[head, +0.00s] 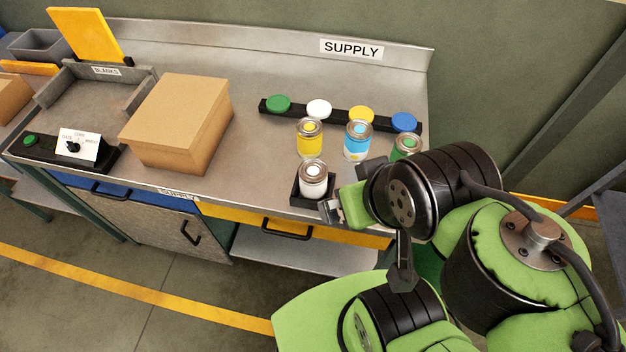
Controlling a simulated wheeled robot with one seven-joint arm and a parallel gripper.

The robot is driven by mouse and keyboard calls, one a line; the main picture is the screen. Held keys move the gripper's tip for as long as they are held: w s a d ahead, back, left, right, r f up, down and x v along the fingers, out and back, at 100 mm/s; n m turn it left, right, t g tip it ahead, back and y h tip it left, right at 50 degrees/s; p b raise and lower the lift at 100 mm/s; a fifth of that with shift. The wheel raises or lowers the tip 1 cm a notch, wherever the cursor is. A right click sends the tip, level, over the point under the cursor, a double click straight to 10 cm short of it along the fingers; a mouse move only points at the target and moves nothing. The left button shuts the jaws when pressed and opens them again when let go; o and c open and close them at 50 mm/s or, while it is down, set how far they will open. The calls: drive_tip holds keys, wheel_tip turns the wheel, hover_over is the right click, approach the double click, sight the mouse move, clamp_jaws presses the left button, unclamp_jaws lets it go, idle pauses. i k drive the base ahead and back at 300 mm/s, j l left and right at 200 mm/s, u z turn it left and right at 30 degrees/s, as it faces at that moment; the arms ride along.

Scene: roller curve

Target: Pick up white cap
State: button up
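The white cap (319,109) lies on a long black rack (339,116) at the back of the steel table. It sits between a green cap (278,103) on its left and a yellow cap (360,116) on its right, with a blue cap (404,121) at the right end. My gripper (332,208) is low at the table's front edge, beside a white can (313,181) in a small black holder. It is well apart from the white cap, in front of it. Whether its fingers are open or touching the can or holder is unclear.
A yellow can (310,139), a blue can (357,141) and a green can (406,146) stand in front of the rack. My arm partly hides the green can. A cardboard box (180,118) stands to the left. Bare table (262,150) lies between box and cans.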

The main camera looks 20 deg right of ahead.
sight(320, 108)
drive_tip(key=i+j, duration=0.15)
drive_tip(key=j, duration=0.15)
drive_tip(key=i+j, duration=0.1)
drive_tip(key=j, duration=0.25)
drive_tip(key=i+j, duration=0.15)
drive_tip(key=j, duration=0.15)
drive_tip(key=i+j, duration=0.1)
drive_tip(key=j, duration=0.25)
drive_tip(key=i+j, duration=0.15)
drive_tip(key=j, duration=0.15)
